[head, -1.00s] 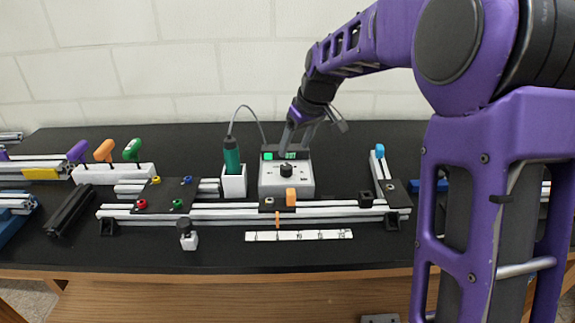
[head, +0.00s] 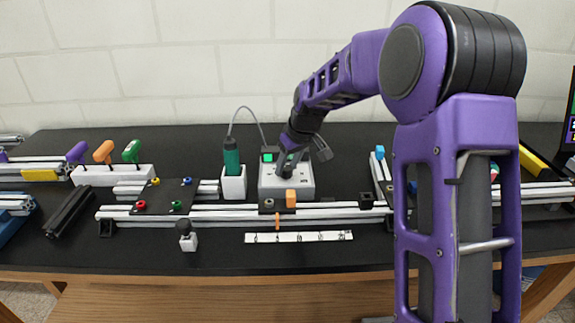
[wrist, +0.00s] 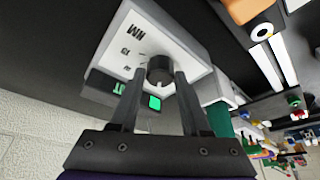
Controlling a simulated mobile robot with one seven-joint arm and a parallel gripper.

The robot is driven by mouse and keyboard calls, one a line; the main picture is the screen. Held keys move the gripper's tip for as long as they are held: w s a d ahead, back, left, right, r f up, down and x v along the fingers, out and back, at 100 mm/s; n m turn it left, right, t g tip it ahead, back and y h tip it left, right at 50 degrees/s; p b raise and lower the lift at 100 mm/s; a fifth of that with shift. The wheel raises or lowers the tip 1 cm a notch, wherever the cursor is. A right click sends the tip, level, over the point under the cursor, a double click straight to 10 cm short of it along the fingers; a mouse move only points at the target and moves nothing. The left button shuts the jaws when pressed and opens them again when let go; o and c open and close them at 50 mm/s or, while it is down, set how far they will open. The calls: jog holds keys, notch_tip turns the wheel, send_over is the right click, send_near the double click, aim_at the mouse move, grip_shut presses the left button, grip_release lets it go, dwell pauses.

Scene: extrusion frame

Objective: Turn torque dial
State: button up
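The torque dial is a dark round knob (wrist: 160,71) on the light face of a grey control box (head: 303,192). The box has a green-lit display, which also shows in the wrist view (wrist: 154,103). My gripper (wrist: 161,74) points at the dial face, and its two fingers stand either side of the knob. The fingers look open, with small gaps beside the knob; contact is not clear.
A green screwdriver (head: 232,158) stands in a white holder left of the box, with a cable to it. An extrusion frame (head: 240,211) with an orange block (head: 291,198) runs in front. A white ruler strip (head: 299,237) lies nearer the front edge.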

grip_shut()
jog(key=shift+n, duration=0.4)
jog(key=n+g+y+p, duration=0.1)
jog(key=n, duration=0.2)
jog(key=shift+w+d+r, duration=0.1)
jog(key=shift+n+g+y+p, duration=0.4)
jog(key=shift+n+g+p, duration=0.1)
jog(key=shift+n, duration=1.1)
jog(key=o, duration=0.5)
grip_release()
